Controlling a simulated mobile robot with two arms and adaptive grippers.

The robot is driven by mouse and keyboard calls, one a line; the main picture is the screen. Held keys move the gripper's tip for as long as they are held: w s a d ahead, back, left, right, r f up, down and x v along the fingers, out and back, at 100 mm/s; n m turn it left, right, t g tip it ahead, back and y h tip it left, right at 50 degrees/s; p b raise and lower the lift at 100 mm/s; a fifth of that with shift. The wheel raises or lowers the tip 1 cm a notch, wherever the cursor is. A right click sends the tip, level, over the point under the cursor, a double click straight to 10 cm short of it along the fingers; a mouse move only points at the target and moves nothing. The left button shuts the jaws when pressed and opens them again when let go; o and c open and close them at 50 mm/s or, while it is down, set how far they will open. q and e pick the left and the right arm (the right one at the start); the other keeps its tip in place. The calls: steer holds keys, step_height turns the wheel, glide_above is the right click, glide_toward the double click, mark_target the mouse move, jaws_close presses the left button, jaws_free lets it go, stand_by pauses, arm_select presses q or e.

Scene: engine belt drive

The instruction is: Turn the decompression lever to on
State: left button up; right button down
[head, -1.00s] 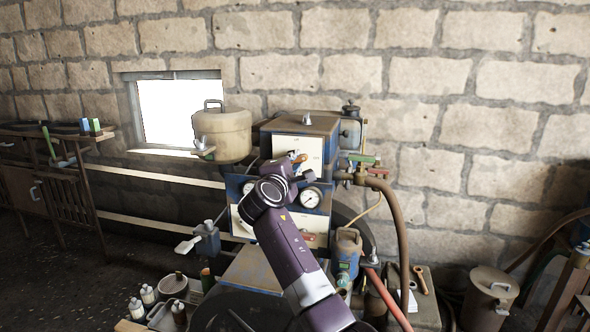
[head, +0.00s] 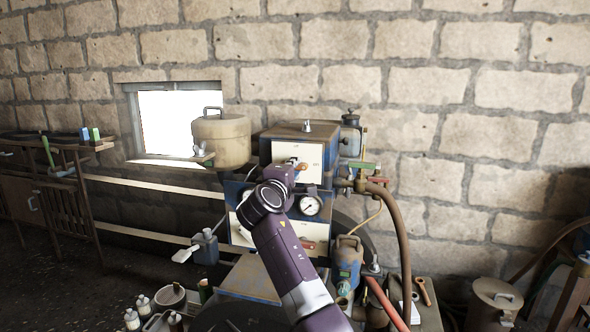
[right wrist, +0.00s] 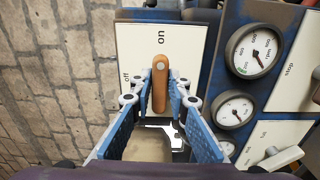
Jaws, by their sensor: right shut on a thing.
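The decompression lever (right wrist: 159,85) is an orange-brown handle on a cream panel (right wrist: 190,45) marked "on" and "off". In the right wrist view it stands upright in the picture, with the word "on" straight beyond its far end and "off" to its left. My right gripper (right wrist: 161,92) has its blue fingers on both sides of the lever and is shut on it. In the head view the lever (head: 302,167) shows only in part, beside my right wrist, which hides much of the panel's lower left. My left gripper is not in view.
Pressure gauges (right wrist: 254,52) sit close beside the panel. A beige tank (head: 221,140) stands left of the engine. A brown hose (head: 400,240) and a blue-and-tan can (head: 348,262) are on the right. Small bottles (head: 132,319) stand at lower left.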

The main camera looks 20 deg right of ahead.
steer(key=c, duration=1.9)
jaws_free()
steer(key=v, duration=1.2)
steer(key=shift+f, duration=0.15)
